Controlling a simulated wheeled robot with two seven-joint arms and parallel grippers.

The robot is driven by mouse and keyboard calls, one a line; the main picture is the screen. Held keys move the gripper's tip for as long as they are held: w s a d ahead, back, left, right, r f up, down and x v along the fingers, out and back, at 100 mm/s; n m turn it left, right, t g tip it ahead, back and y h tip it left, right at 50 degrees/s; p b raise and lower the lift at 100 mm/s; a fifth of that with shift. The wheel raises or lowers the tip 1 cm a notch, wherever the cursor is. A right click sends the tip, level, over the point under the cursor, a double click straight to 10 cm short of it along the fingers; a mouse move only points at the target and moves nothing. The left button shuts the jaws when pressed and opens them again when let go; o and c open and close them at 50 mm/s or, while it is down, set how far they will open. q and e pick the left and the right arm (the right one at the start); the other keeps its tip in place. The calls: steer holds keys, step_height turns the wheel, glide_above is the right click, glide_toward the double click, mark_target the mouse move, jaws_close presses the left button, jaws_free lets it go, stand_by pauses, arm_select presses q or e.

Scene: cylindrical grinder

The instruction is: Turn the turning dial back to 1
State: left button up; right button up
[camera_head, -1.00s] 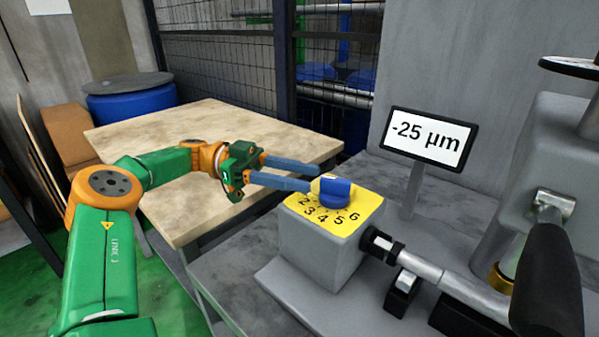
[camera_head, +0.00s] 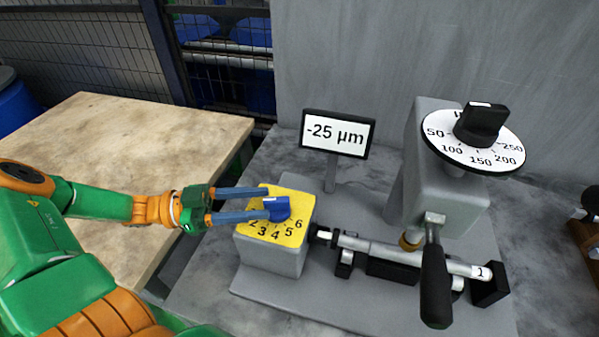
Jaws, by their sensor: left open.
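The blue turning dial (camera_head: 279,208) sits on the yellow numbered plate (camera_head: 299,207) on top of a grey block. A pale mark shows on the dial's left side, toward the gripper. Numbers 2 to 6 are readable on the plate; the 1 is not visible. My left gripper (camera_head: 268,202) is open, reaching in from the left over the plate. One finger lies behind the dial's left end. The other ends at its near left side; I cannot tell whether it touches. My right gripper is not in view.
A display (camera_head: 336,132) reading -25 µm stands behind the block. On the right are a white dial with a black knob (camera_head: 482,124) and a black lever handle (camera_head: 435,284). A wooden table (camera_head: 110,140) lies behind my left arm.

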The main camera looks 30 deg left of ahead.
mark_target(295, 212)
arm_select(q)
steer(key=shift+w+d+r, duration=0.1)
steer(key=shift+w+r, duration=0.05)
steer(key=shift+w, duration=0.05)
steer(key=shift+w+d+f, duration=0.2)
steer(key=b+x, duration=0.1)
steer(key=x, duration=0.2)
steer(key=b+x, duration=0.2)
steer(key=x, duration=0.1)
steer(key=shift+s+d+f, duration=0.1)
steer(key=shift+s+d, duration=0.15)
steer(key=shift+d, duration=0.05)
steer(key=shift+w+d, duration=0.15)
steer(key=shift+w, duration=0.15)
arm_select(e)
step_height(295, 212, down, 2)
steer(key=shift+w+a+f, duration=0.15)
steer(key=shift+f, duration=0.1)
arm_select(q)
jaws_close()
